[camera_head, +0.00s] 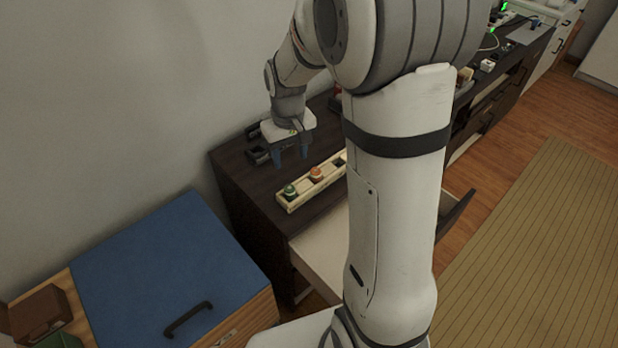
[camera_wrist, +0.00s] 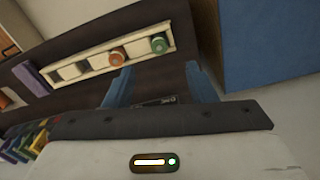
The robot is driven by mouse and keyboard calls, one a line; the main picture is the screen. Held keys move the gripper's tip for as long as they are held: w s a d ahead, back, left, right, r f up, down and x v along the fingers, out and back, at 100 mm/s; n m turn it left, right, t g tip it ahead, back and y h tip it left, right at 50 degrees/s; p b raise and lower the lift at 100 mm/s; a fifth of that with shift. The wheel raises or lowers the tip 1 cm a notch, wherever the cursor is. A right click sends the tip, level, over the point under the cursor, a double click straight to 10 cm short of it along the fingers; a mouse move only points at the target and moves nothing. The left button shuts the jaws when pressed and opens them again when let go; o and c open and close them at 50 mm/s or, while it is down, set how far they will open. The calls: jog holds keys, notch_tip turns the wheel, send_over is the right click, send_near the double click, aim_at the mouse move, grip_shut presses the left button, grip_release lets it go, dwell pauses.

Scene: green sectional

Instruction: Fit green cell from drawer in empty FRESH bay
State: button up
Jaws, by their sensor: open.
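My gripper (camera_head: 291,156) is open, with two blue fingers and nothing between them, above the dark cabinet top behind a cream rack (camera_head: 294,205). The rack also shows in the wrist view (camera_wrist: 84,71), beyond the fingertips (camera_wrist: 160,84). A green cell (camera_head: 290,190) sits at one end of the rack, also seen in the wrist view (camera_wrist: 159,44). An orange cell (camera_head: 316,174) sits beside it. Bays farther along look empty in the wrist view. A drawer (camera_head: 322,243) stands open below; my arm hides much of its inside, and I see no cell in it. No FRESH label is readable.
A blue-topped cabinet (camera_head: 160,265) stands at the left. A purple block (camera_wrist: 31,78) and several coloured pieces (camera_wrist: 25,140) lie at the left in the wrist view. The drawer front (camera_head: 457,214) juts over the wooden floor. The wall is close behind the cabinet.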

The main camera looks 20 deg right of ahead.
jog(key=s+r+m+t, duration=0.1)
jog(key=s+r, duration=0.3)
jog(key=s, duration=0.5)
jog(key=s+r+t, duration=0.1)
jog(key=s+r, duration=0.4)
jog(key=s, duration=0.5)
jog(key=shift+m, duration=0.4)
jog(key=shift+d, duration=0.1)
jog(key=shift+c, duration=0.5)
